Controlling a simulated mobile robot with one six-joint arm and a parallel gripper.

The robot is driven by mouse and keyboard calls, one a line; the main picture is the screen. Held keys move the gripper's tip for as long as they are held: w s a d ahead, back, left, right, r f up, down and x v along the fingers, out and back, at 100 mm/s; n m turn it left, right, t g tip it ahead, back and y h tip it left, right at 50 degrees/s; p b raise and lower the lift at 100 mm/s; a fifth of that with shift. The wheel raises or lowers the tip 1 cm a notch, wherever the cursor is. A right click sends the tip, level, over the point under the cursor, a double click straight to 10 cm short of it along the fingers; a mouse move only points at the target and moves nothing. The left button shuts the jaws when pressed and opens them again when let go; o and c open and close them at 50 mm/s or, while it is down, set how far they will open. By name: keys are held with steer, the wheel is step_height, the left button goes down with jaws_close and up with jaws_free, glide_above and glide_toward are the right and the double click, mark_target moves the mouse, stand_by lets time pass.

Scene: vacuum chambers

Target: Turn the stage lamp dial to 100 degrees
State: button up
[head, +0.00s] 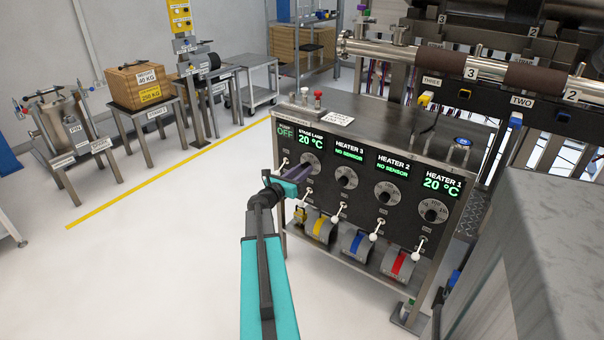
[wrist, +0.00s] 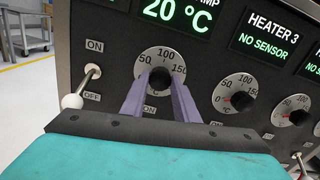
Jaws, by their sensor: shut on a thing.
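The stage lamp dial (head: 311,160) is a round silver scale with a black knob on the dark control panel, under a green 20 °C display (head: 311,142). In the wrist view the dial (wrist: 165,56) reads 50, 100 and 150, with 100 at the top. My gripper (head: 303,172) has purple fingers and a teal body. In the wrist view my gripper (wrist: 159,80) is shut on the black knob (wrist: 158,79), one finger on each side. The knob's pointer mark cannot be made out, as the fingers hide part of the dial.
A white-tipped ON/OFF lever (wrist: 82,86) sits close left of the dial, its ball low towards OFF. The heater 3 dial (head: 346,178) is to the right, then heater 2 (head: 387,193) and heater 1 (head: 433,211). More white levers stick out below. Open floor lies left.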

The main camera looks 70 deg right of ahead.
steer(key=m+b, duration=2.3)
steer(key=b, duration=0.4)
steer(key=shift+s+f, duration=0.1)
steer(key=o, duration=1.1)
steer(key=shift+c, duration=0.2)
steer(key=shift+a, duration=0.1)
steer(key=p+v, duration=0.4)
steer(key=v, duration=0.9)
steer(key=shift+a, duration=0.3)
